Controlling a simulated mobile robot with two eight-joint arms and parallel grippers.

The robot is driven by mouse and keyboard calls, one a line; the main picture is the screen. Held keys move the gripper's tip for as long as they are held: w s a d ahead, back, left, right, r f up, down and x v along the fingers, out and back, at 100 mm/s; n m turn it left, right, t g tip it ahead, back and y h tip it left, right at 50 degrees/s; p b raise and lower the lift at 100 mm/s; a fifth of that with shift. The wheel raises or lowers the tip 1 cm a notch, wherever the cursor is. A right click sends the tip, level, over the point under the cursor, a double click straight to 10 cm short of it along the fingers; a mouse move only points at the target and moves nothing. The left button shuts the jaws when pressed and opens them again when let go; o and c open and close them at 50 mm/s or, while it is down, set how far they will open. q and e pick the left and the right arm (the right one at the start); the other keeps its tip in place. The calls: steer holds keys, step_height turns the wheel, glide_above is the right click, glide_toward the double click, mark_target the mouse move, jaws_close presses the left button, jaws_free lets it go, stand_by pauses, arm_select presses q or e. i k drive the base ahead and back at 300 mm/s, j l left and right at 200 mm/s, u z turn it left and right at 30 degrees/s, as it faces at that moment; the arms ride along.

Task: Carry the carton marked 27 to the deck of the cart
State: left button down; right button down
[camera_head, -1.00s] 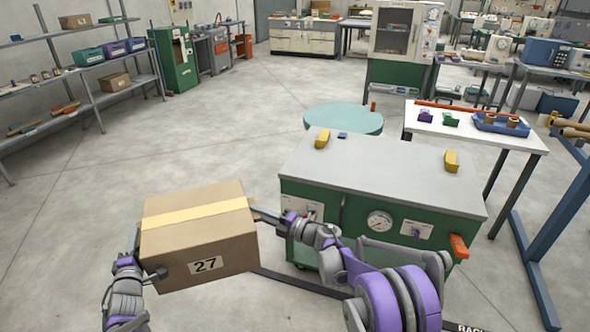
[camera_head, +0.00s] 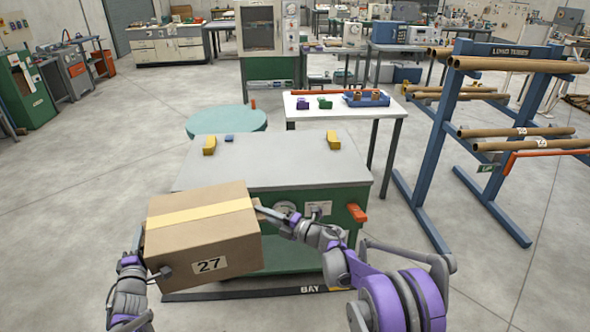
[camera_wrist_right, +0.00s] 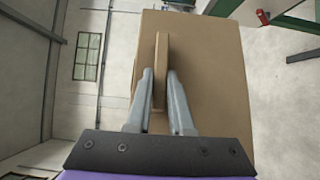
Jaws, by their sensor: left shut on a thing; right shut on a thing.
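The carton marked 27 (camera_head: 215,240) is a brown box with a yellow tape strip. It is held up in front of me between both arms, slightly tilted in the head view. My left gripper (camera_head: 140,250) is shut on its left side, partly hidden by the box. My right gripper (camera_head: 262,210) is shut on its right side. In the right wrist view, the right gripper's fingers (camera_wrist_right: 160,85) pinch a thin upright tab on the carton (camera_wrist_right: 210,80). I cannot tell for certain which thing is the cart.
A green cabinet (camera_head: 300,245) with a flat grey top, yellow blocks and a gauge stands just behind the carton. Beyond it are a round teal top (camera_head: 228,122) and a white table (camera_head: 345,109). A blue tube rack (camera_head: 440,145) stands right. Open floor lies left.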

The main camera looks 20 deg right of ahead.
mark_target(274, 168)
steer(key=i+l+z, duration=0.1)
steer(key=i+z, duration=0.35)
steer(key=i+l, duration=0.1)
steer(key=i, duration=1.05)
